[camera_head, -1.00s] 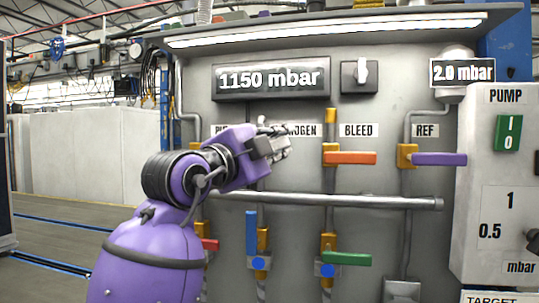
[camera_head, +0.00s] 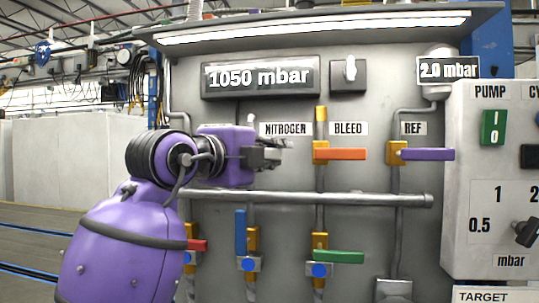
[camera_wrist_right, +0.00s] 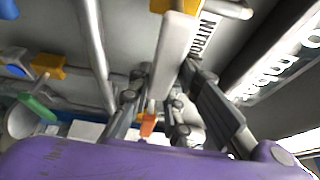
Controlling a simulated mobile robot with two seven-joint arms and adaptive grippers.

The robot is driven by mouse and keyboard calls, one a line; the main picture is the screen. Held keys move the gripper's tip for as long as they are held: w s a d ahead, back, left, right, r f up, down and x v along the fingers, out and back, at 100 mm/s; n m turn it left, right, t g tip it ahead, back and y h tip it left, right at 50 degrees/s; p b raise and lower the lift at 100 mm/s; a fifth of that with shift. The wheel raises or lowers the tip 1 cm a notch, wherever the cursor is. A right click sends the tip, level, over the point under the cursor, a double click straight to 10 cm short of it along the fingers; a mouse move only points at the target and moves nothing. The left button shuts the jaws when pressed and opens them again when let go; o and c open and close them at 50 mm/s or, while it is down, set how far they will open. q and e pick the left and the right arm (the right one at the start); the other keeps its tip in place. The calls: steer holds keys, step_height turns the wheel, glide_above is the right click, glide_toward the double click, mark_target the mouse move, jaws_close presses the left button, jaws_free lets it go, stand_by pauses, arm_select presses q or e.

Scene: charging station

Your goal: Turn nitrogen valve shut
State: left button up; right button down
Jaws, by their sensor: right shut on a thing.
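The NITROGEN label (camera_head: 285,129) is on the grey panel, left of BLEED. My right gripper (camera_head: 270,156) is just below it, in front of the panel. It hides most of the nitrogen valve in the head view. In the right wrist view a pale grey lever, the nitrogen valve handle (camera_wrist_right: 174,48), runs between the fingers of my right gripper (camera_wrist_right: 165,92), which is shut on it. A yellow valve body (camera_wrist_right: 176,5) shows at the handle's far end, beside the partly seen label. My left gripper is in neither view.
To the right are the orange bleed handle (camera_head: 340,154) and purple ref handle (camera_head: 432,154). A horizontal pipe (camera_head: 330,198) crosses below my gripper. Blue (camera_head: 241,232), red (camera_head: 198,245) and green (camera_head: 338,257) handles sit lower. The gauge display (camera_head: 260,78) reads 1050 mbar.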

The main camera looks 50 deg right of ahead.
steer(key=c, duration=1.6)
jaws_free()
steer(key=a, duration=0.8)
steer(key=s+a, duration=0.1)
steer(key=a, duration=0.3)
steer(key=shift+a, duration=0.1)
